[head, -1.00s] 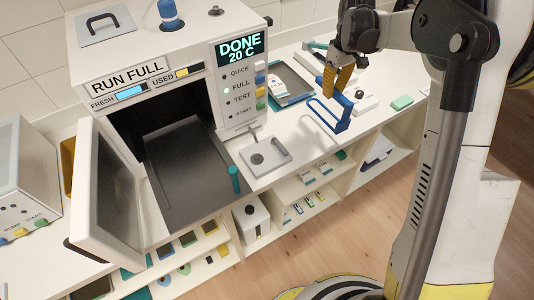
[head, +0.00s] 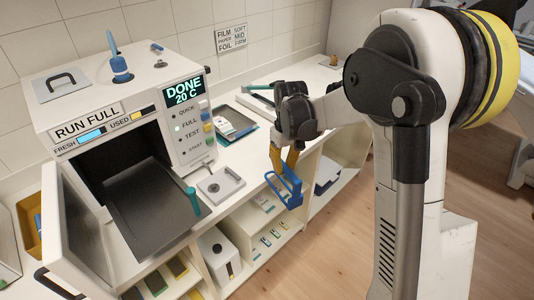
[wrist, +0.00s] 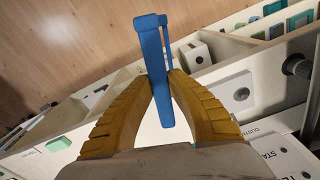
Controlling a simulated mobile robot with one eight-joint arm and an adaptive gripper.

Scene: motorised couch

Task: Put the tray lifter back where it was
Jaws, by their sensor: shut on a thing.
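The tray lifter is a blue frame-shaped tool (head: 295,194). My gripper (head: 291,160), with its yellow-brown fingers, is shut on it and holds it in the air. In the head view it hangs in front of the counter's front edge, to the right of the open machine. In the wrist view the lifter (wrist: 151,50) is pinched between the two fingertips (wrist: 160,82), its long bar pointing away from the wrist over the floor. Part of its frame is edge-on there.
The machine (head: 120,110) reads DONE 20 C; its door (head: 85,225) stands open with a dark tray (head: 150,205) inside. A small white plate (head: 221,184) lies on the counter. Open shelves (head: 250,235) lie below; the floor at right is clear.

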